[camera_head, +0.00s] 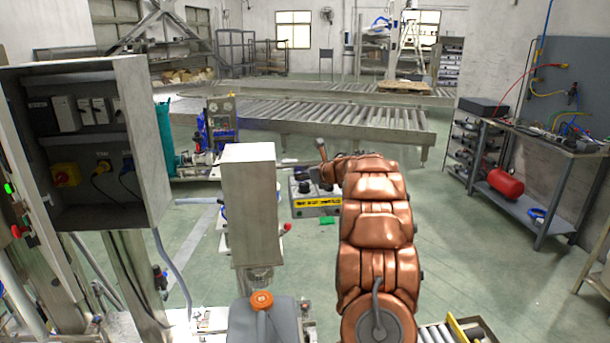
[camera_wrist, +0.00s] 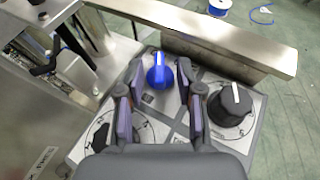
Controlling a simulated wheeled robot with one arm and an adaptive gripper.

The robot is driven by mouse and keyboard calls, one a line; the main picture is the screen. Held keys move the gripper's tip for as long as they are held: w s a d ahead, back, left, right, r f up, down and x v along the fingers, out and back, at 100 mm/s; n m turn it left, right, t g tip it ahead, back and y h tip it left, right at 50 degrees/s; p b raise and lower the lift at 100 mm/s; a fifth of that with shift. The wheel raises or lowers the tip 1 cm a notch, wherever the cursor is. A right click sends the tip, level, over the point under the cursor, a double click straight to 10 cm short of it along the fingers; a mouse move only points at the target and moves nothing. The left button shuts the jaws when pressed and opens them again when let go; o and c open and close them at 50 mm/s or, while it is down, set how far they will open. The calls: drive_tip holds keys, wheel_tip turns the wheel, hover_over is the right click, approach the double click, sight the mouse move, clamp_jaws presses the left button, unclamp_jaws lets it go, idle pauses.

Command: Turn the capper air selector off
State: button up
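In the wrist view, a grey plate carries selector knobs: a blue knob (camera_wrist: 160,74) with a white pointer mark pointing up in the picture, a black knob (camera_wrist: 232,103) with a white mark to its right, and a dark knob (camera_wrist: 104,134) at lower left, partly hidden by my finger. The labels are too small to read, so I cannot tell which one is the capper air selector. My gripper (camera_wrist: 160,77) is open, its fingertips on either side of the blue knob with gaps showing. In the head view my copper arm hides most of the gripper.
A metal rail (camera_wrist: 200,38) runs just beyond the knob plate. In the head view, a metal box on a post (camera_head: 249,205) stands left of my arm, and an open electrical cabinet (camera_head: 148,140) is at far left. A roller conveyor (camera_head: 330,118) lies behind.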

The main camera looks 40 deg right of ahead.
drive_tip(key=shift+c, duration=0.3)
clamp_jaws()
drive_tip(key=shift+f+m+h+b, duration=0.15)
drive_tip(key=shift+m+h+b, duration=0.15)
drive_tip(key=shift+h+b, duration=0.35)
drive_tip(key=shift+a+b, duration=0.15)
drive_tip(key=shift+b, duration=0.35)
drive_tip(key=shift+a+m+g+h+b, duration=0.2)
drive_tip(key=shift+m+g+h+b, duration=0.2)
drive_tip(key=shift+m+h+b, duration=0.65)
drive_tip(key=m+h, duration=0.1)
drive_tip(key=m+g+h+p, duration=0.1)
drive_tip(key=m, duration=0.1)
drive_tip(key=shift+w+a+r+h, duration=0.15)
drive_tip(key=shift+a+r+h, duration=0.05)
drive_tip(key=shift+r+h, duration=0.2)
drive_tip(key=shift+w+a+f+m+g+h+p, duration=0.1)
drive_tip(key=shift+w+m+g+h+p, duration=0.05)
drive_tip(key=shift+m+g+h+p, duration=0.9)
